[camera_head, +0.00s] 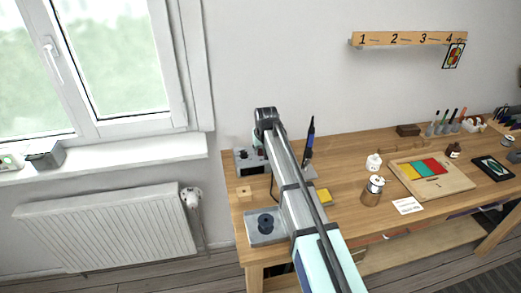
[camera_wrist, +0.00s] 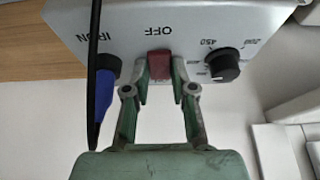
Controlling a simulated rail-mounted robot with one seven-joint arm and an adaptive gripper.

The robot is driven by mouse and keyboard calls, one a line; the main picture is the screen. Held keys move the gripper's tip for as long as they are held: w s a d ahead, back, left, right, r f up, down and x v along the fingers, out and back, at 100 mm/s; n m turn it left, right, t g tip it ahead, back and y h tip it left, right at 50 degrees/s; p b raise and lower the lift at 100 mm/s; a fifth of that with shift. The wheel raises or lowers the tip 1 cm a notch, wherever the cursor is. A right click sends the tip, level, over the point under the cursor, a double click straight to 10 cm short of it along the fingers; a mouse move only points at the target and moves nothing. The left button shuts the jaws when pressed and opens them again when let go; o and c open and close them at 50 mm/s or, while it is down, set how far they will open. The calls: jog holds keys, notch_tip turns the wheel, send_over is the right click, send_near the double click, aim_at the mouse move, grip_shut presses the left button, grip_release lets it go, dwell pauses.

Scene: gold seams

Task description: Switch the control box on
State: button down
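The grey control box (camera_wrist: 190,20) fills the top of the wrist view, its lettering upside down. The word OFF shows beside a red switch (camera_wrist: 159,66). My gripper (camera_wrist: 161,72) has its two fingers apart, one on each side of the red switch; whether they touch it is not clear. A black knob (camera_wrist: 224,65) with number marks is on the right, and a blue plug (camera_wrist: 105,85) with a black cable is at the IRON label. In the head view the control box (camera_head: 243,167) stands at the table's left end, partly hidden by my arm.
A blue iron (camera_head: 310,135) stands upright behind my arm. A radiator (camera_head: 100,215) is left of the table.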

aim_at(260, 152)
jog(key=shift+w+a+r+g+h+p, duration=0.2)
jog(key=shift+w+r+g+h+p, duration=0.25)
jog(key=shift+g+p, duration=0.55)
jog(key=shift+w+f+g+p, duration=0.2)
jog(key=shift+f+g+p, duration=0.05)
jog(key=shift+g+p, duration=0.45)
jog(key=shift+s+f+g, duration=0.1)
jog(key=shift+s+g, duration=0.05)
jog(key=shift+g, duration=0.15)
jog(key=shift+h, duration=0.25)
jog(key=c, duration=1)
grip_release()
jog(key=shift+o, duration=0.2)
notch_tip(260, 152, up, 12)
jog(key=shift+s, duration=0.25)
